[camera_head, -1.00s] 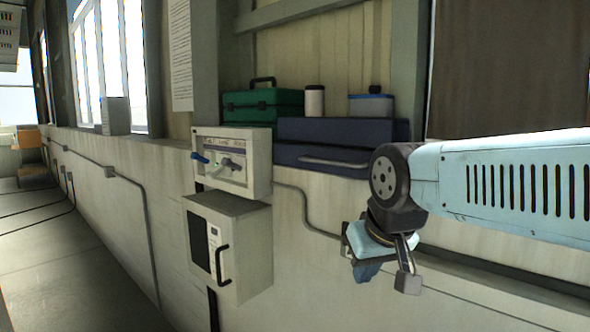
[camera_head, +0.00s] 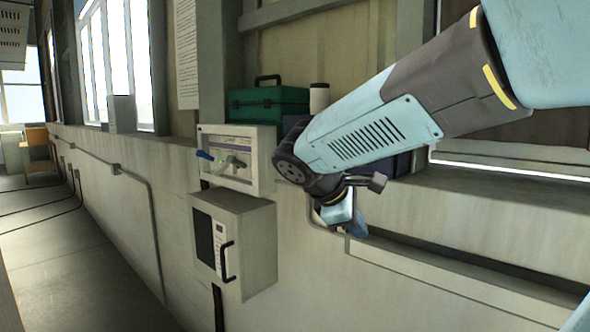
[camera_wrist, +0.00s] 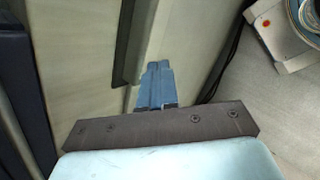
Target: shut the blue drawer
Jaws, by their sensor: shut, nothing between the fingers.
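A dark blue drawer unit rests on the wall ledge. How far the drawer stands out cannot be seen now. My gripper (camera_head: 357,230) is shut and empty, pointing down in front of the wall, lower than the unit. In the wrist view its blue fingers (camera_wrist: 156,68) are together over the pale wall. A dark blue surface (camera_wrist: 25,100) at the left edge may be part of the drawer unit.
A green toolbox (camera_head: 267,102) and a cream cylinder (camera_head: 319,97) stand by the unit. A white control box (camera_head: 237,160) with a blue-tipped lever and a white cabinet (camera_head: 233,246) with a black handle project from the wall at left.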

